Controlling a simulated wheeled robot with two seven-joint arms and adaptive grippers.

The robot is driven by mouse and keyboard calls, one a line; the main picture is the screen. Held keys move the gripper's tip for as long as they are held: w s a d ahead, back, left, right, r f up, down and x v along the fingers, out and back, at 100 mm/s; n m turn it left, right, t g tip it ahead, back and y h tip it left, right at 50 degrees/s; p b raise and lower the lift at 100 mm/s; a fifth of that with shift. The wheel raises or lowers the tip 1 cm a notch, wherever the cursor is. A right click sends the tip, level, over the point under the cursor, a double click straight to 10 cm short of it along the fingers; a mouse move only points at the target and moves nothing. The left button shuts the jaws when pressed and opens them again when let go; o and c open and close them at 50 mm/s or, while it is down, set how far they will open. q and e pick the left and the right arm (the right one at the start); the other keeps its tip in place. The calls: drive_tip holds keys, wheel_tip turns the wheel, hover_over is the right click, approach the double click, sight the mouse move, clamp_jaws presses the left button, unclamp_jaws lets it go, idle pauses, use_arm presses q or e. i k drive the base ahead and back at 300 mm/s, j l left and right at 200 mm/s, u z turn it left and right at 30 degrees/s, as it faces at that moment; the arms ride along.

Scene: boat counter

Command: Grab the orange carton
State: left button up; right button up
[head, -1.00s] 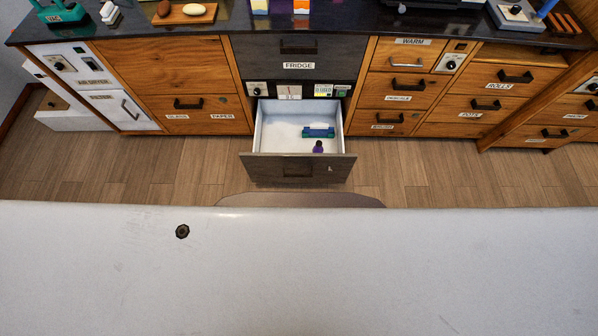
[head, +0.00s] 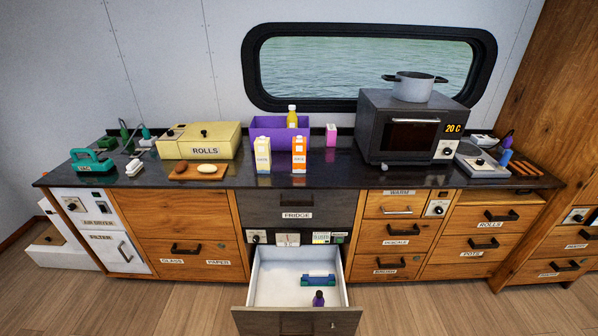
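The orange carton (head: 299,156) stands upright on the dark counter, near its front edge, with an orange and white front. A yellow and white carton (head: 262,156) stands just to its left. A purple bin (head: 275,131) is right behind both cartons, with a yellow bottle (head: 292,117) in it. Neither of my grippers shows in the head view.
The fridge drawer (head: 284,286) below the cartons stands open, sticking out from the counter, with a blue-green item (head: 318,280) and a small purple item (head: 318,299) inside. A dark oven (head: 405,128) with a grey pot (head: 413,86) is on the right. A yellow ROLLS box (head: 199,141) is on the left.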

sight(299, 143)
drive_tip(key=i+l+u, duration=0.15)
drive_tip(key=l, duration=0.5)
drive_tip(key=l+u, duration=0.15)
drive_tip(key=l, duration=0.5)
drive_tip(key=i+l+u, duration=0.15)
drive_tip(key=l, duration=0.5)
drive_tip(key=i+l+u, duration=0.1)
drive_tip(key=l, duration=0.3)
drive_tip(key=i+l+u, duration=0.15)
drive_tip(key=l, duration=0.25)
drive_tip(key=i+l+u, duration=0.1)
drive_tip(key=l, duration=0.3)
drive_tip(key=i+l+u, duration=0.1)
drive_tip(key=i+l, duration=0.15)
drive_tip(key=i+l+u, duration=0.1)
drive_tip(key=i+l, duration=0.15)
drive_tip(key=l, duration=0.25)
